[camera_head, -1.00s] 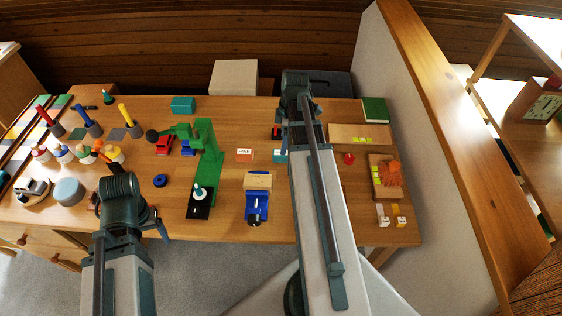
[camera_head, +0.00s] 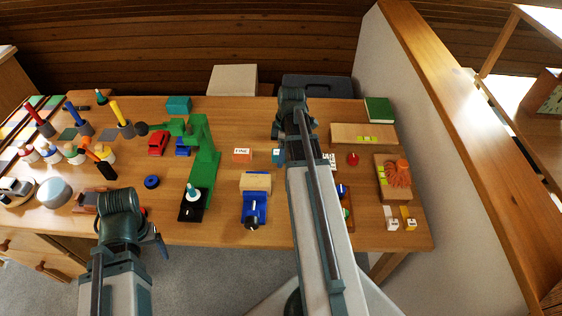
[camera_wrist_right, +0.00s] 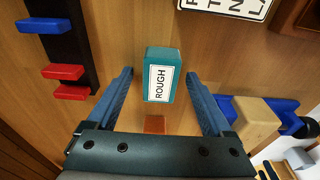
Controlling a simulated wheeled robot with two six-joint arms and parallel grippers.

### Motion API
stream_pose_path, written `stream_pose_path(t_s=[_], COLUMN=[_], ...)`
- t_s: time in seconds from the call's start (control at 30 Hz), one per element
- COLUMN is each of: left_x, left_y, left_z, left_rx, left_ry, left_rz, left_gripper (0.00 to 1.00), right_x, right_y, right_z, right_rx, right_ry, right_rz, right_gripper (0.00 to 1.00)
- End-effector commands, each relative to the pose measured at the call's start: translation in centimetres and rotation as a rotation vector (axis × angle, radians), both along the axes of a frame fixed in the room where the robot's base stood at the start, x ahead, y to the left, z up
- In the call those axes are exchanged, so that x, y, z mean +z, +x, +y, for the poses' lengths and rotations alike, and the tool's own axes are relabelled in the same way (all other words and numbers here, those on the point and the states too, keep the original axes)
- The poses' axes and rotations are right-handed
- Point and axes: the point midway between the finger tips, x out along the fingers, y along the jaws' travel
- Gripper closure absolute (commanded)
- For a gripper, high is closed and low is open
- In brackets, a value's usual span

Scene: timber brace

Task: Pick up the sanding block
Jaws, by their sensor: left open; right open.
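A teal block with a white label reading ROUGH (camera_wrist_right: 161,75) stands on the wooden table in the right wrist view. My right gripper (camera_wrist_right: 158,80) is open, with one finger on each side of the block and gaps between; the block is not gripped. An orange block with a white label (camera_head: 242,155) stands just left of it. My left gripper (camera_head: 158,238) is near the table's front edge, away from both blocks, its fingertips barely visible.
A green stand (camera_head: 203,155) is to the left. A blue vise (camera_head: 254,211) holding a wooden block is in front. Blue and red pieces (camera_wrist_right: 62,72) on a dark strip lie near the right gripper. Paint pots and brushes crowd the table's left.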

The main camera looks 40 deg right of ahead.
Motion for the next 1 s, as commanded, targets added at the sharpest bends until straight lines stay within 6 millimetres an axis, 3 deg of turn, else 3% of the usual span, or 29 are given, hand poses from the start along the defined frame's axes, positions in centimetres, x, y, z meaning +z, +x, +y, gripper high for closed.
stream_pose_path(t_s=[0.27,0.73,1.0], left_x=[-0.26,-0.26,-0.22], left_y=[0.0,0.0,0.0], left_z=[-0.01,0.01,0.0], left_rx=[0.0,0.0,0.0], left_ry=[0.0,0.0,0.0], left_rz=[0.0,0.0,0.0], left_gripper=[0.22,0.22,0.22], right_x=[-0.26,-0.27,-0.22], right_y=[0.02,0.01,0.01], right_z=[0.04,0.03,0.03], right_rx=[0.0,0.0,0.0], right_ry=[0.0,0.0,0.0], right_rz=[0.0,0.0,0.0], right_gripper=[0.15,1.0,1.0])
